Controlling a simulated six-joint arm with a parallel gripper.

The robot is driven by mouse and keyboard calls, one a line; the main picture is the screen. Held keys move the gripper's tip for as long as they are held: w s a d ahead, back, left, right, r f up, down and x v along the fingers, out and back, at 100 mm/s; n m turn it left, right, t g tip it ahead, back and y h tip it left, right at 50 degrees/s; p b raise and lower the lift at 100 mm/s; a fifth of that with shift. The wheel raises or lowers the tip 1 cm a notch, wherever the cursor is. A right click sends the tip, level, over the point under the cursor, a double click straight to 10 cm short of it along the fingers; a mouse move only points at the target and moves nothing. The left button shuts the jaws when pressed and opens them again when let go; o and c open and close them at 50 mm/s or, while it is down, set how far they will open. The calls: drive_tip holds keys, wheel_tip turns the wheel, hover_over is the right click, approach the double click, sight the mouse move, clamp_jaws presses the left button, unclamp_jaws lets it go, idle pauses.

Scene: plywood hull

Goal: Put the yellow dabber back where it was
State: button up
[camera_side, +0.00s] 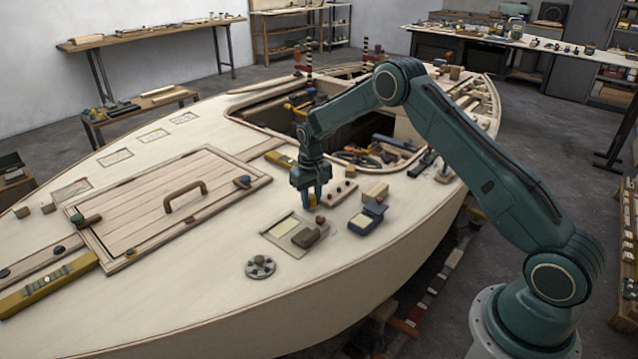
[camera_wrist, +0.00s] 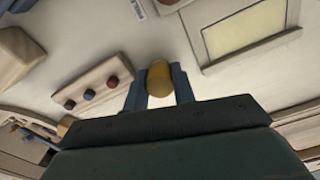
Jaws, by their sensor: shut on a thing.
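My gripper (camera_side: 311,198) points down over the plywood deck, and its blue fingers are shut on the yellow dabber (camera_wrist: 159,79). In the wrist view the dabber shows as a rounded yellow-brown end between the two fingers (camera_wrist: 160,88). I cannot tell whether the dabber touches the deck.
A framed pale yellow panel (camera_side: 285,227) with a brown block (camera_side: 307,238) lies in front of my gripper. A dark blue box (camera_side: 367,219) and a wooden block (camera_side: 375,192) stand to the right. The open hatch (camera_side: 385,125) with tools lies behind.

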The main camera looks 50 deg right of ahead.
sight(311, 195)
drive_tip(key=shift+f, duration=0.2)
drive_tip(key=o, duration=0.6)
drive_tip(key=shift+f, duration=0.1)
wheel_tip(311, 195, up, 12)
drive_tip(key=shift+r, duration=0.2)
idle(0.5)
idle(0.5)
